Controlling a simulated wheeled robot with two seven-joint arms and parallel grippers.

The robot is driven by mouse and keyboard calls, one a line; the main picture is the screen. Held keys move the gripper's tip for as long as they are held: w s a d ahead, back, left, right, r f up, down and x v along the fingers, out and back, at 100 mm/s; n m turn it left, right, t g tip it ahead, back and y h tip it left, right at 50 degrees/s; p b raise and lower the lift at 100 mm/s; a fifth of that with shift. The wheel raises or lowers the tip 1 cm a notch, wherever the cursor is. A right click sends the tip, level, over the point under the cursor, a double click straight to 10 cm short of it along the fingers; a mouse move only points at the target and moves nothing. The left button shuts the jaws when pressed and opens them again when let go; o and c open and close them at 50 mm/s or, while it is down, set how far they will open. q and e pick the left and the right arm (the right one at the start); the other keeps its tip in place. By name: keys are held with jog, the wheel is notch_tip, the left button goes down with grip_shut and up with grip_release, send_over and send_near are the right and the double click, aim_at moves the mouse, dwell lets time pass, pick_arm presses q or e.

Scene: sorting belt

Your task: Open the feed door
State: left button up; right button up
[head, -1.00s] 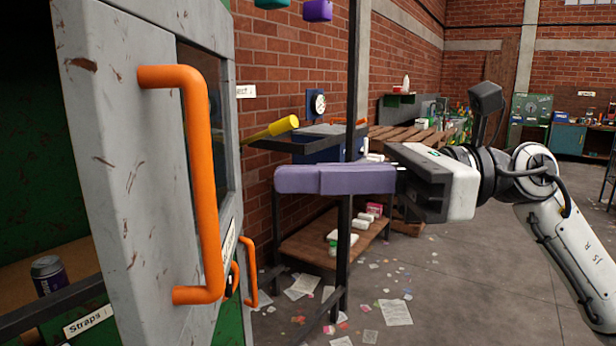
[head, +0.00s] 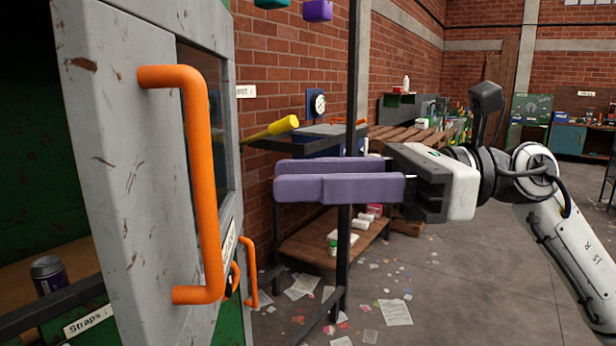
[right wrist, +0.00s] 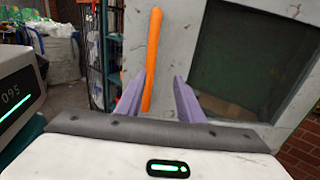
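The scuffed grey feed door (head: 110,150) stands large at the left of the head view, with a tall orange bar handle (head: 205,190) on it. I cannot tell whether it is ajar. My right gripper (head: 277,177) reaches in from the right with purple fingers, open and empty, level with the handle and apart from it in the picture. In the right wrist view, the handle (right wrist: 153,55) stands upright between the open fingertips, nearer the left finger, and reaches up beyond them; contact cannot be told. The door (right wrist: 200,25) and its dark window show there too. My left gripper is not in view.
A compartment with a dark can (head: 48,275) and a "Straps" label (head: 88,321) is at the left. Smaller orange handles (head: 250,272) sit low behind the door. A shelf rack with a yellow-handled tool (head: 270,130) stands behind my gripper. Open floor (head: 470,280) lies to the right.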

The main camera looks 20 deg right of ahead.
jog(key=b+v, duration=0.3)
jog(key=v, duration=0.7)
jog(key=shift+b, duration=0.3)
